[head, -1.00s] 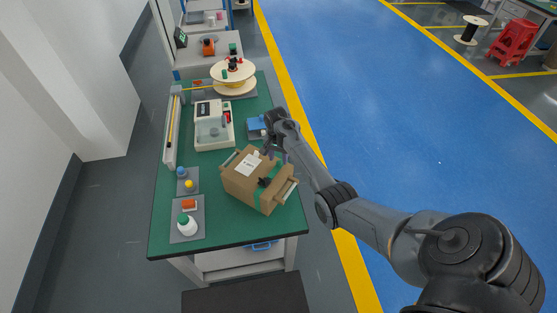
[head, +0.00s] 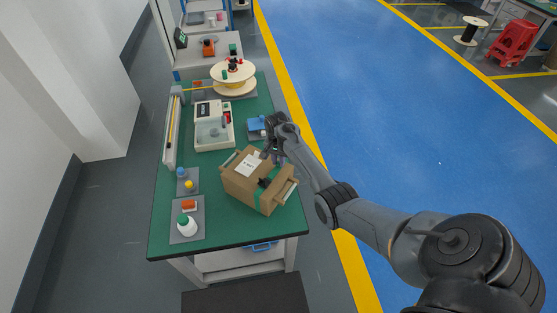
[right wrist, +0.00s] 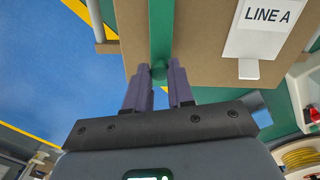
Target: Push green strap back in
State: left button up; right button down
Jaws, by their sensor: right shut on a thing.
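A brown cardboard box (head: 241,187) stands on the green table, with a white label (head: 250,164) on top that reads "LINE A" in the right wrist view (right wrist: 262,27). The green strap (right wrist: 161,28) runs across the box face in the right wrist view. Its end (right wrist: 159,72) reaches the box edge, between my right fingertips. My right gripper (right wrist: 166,75) is shut on this strap end. In the head view the right gripper (head: 268,154) is at the box's far right side, and the strap end there is hidden. My left gripper is not in view.
The green table (head: 232,232) also holds a white machine (head: 203,137), a blue item (head: 255,127) beyond the box, a wooden spool (head: 235,72), and a white bottle (head: 187,226) on a grey mat. Bare table lies in front of the box.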

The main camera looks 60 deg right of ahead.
aim_at(272, 176)
jog(key=shift+a+r+p, duration=0.15)
jog(key=shift+a+p, duration=0.1)
jog(key=shift+p, duration=0.15)
jog(key=a+p, duration=0.4)
jog(key=shift+a, duration=0.35)
jog(key=shift+d+f, duration=0.1)
jog(key=shift+f, duration=0.1)
jog(key=c, duration=1)
grip_release()
jog(key=shift+r, duration=0.1)
